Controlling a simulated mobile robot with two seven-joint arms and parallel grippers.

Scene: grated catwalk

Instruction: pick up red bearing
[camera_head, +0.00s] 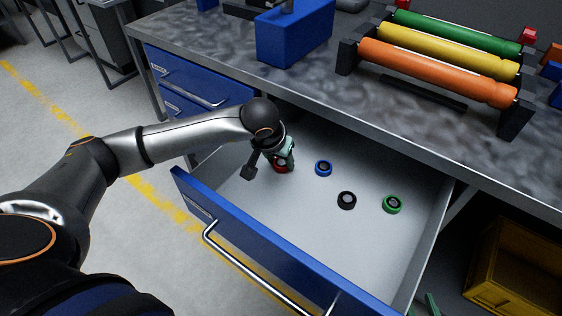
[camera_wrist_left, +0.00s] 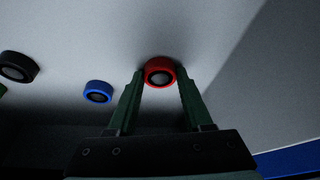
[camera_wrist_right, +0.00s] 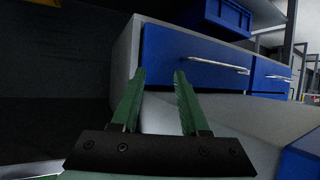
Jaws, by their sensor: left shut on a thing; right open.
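The red bearing (camera_head: 281,168) is a small ring in the open drawer (camera_head: 290,215), towards its left. My left gripper (camera_head: 283,160) reaches down into the drawer and partly hides it. In the left wrist view the red bearing (camera_wrist_left: 160,73) sits between the green fingertips (camera_wrist_left: 160,78), which are shut on it. It looks to be at or close to the drawer floor; I cannot tell if there is a gap. My right gripper (camera_wrist_right: 155,85) is open and empty, facing blue drawer fronts; its green fingertips show at the bottom of the head view (camera_head: 431,303).
A blue bearing (camera_head: 323,168), a black bearing (camera_head: 346,200) and a green bearing (camera_head: 392,204) lie in the drawer, right of the red one. The worktop (camera_head: 215,40) overhangs the drawer's back. A yellow crate (camera_head: 515,270) stands at lower right.

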